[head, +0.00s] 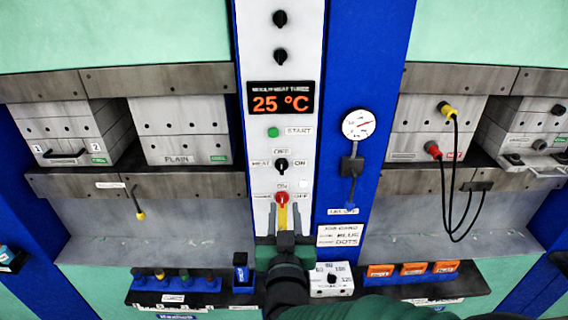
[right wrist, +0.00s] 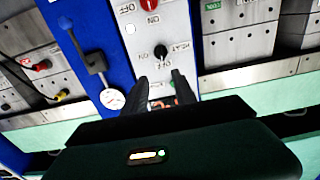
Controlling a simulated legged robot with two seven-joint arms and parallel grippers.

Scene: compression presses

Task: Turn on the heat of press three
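The black heat knob (head: 281,164) is on the white control panel (head: 260,215), with OFF above it and ON to its right. It looks roughly upright, towards OFF. It also shows upside down in the right wrist view (right wrist: 160,52). A red knob (head: 282,198) sits below it. My right gripper (head: 284,215) is open and empty, its two fingers apart in front of the lower panel. In the right wrist view my gripper (right wrist: 162,88) has its fingertips near the heat knob, apparently not touching it. No press number is readable. My left gripper is out of view.
An orange display (head: 282,103) reads 25 °C above a green START button (head: 273,132). A gauge with a lever (head: 358,124) is on the blue post to the right. Presses with metal blocks (head: 181,130) flank the panel. A low shelf holds orange boxes (head: 413,269).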

